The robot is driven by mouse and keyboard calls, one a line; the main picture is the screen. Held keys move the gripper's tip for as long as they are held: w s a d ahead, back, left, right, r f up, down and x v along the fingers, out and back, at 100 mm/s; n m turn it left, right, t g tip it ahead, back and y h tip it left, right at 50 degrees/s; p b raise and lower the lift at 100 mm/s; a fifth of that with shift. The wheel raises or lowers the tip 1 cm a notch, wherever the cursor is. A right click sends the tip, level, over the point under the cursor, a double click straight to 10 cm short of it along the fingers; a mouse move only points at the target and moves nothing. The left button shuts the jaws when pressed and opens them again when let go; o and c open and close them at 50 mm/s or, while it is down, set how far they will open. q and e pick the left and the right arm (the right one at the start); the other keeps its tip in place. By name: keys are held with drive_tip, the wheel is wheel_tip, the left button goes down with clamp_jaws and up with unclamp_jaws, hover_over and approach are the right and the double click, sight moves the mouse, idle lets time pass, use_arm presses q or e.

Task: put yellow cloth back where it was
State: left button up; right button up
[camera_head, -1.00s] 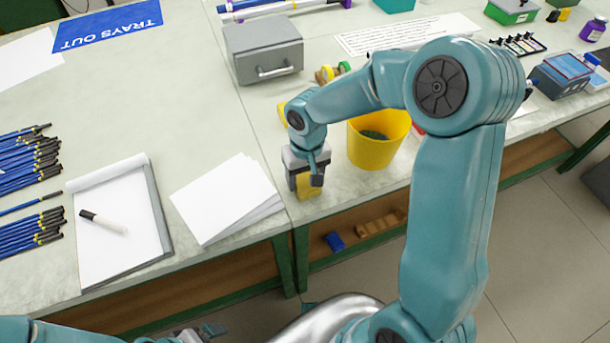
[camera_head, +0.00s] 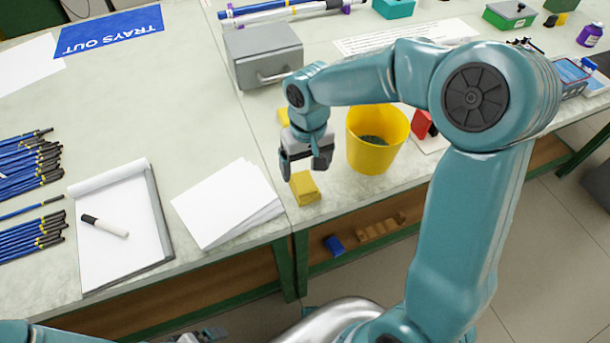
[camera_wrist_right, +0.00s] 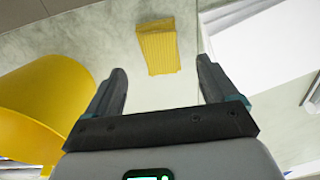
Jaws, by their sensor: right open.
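The yellow cloth (camera_head: 305,188), a small folded block, lies on the bench near its front edge, between the white paper stack and the yellow bucket. My right gripper (camera_head: 304,172) is open and empty, just above and behind the cloth. In the right wrist view the cloth (camera_wrist_right: 158,47) lies beyond the two spread fingers (camera_wrist_right: 163,82), apart from them. What seems to be my left gripper (camera_head: 203,334) shows only as a dark piece at the bottom edge; its jaws are not clear.
The yellow bucket (camera_head: 377,140) stands close on the right of the gripper. A grey drawer box (camera_head: 263,55) is behind, with another small yellow item (camera_head: 283,116) in front of it. The paper stack (camera_head: 228,203) and a clipboard with a marker (camera_head: 119,225) lie to the left.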

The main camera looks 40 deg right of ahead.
sight(307, 183)
wheel_tip(307, 183, up, 6)
drive_tip(key=shift+d+f, duration=0.15)
drive_tip(key=shift+f, duration=0.05)
idle(0.6)
